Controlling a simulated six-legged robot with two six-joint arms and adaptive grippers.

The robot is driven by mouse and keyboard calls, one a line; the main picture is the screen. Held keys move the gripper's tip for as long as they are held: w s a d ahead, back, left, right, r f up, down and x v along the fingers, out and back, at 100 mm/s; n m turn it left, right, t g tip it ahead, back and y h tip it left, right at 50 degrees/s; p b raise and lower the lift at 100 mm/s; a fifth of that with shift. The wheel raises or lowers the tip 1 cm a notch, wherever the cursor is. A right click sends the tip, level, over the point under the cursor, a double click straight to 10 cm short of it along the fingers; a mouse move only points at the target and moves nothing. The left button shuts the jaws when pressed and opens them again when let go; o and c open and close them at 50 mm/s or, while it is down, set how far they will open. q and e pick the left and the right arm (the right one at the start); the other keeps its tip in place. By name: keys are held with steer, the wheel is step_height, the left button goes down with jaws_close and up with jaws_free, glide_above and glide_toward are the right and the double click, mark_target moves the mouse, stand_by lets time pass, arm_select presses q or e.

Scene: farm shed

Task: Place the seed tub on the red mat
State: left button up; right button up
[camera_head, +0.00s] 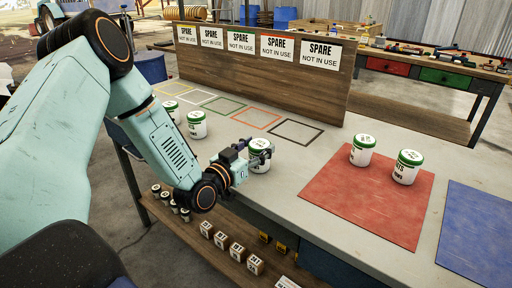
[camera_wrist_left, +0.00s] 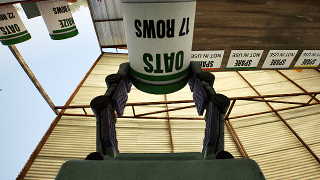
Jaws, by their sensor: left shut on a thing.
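My left gripper (camera_head: 246,163) is shut on a white tub with green bands (camera_head: 260,157), near the table's front edge left of the red mat. In the left wrist view the fingers (camera_wrist_left: 158,98) press both sides of this tub (camera_wrist_left: 160,40), whose upside-down label reads OATS, 17 ROWS. The tub looks upright; I cannot tell whether its base touches the table. The red mat (camera_head: 345,206) lies to its right, bearing two similar white and green tubs, one at the back (camera_head: 362,151) and one further right (camera_head: 407,168). My right gripper is out of view.
Two more tubs (camera_head: 171,111) (camera_head: 196,125) stand at the table's left end. Coloured outlines (camera_head: 259,118) lie before a wooden board (camera_head: 265,75) with SPARE signs. A blue mat (camera_head: 480,230) lies far right. The red mat's front part is clear. Small blocks (camera_head: 238,252) sit on a lower shelf.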

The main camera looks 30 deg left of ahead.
arm_select(q)
steer(key=o, duration=1.2)
steer(key=shift+w+f, duration=0.15)
steer(key=shift+c, duration=0.2)
steer(key=shift+o, duration=0.5)
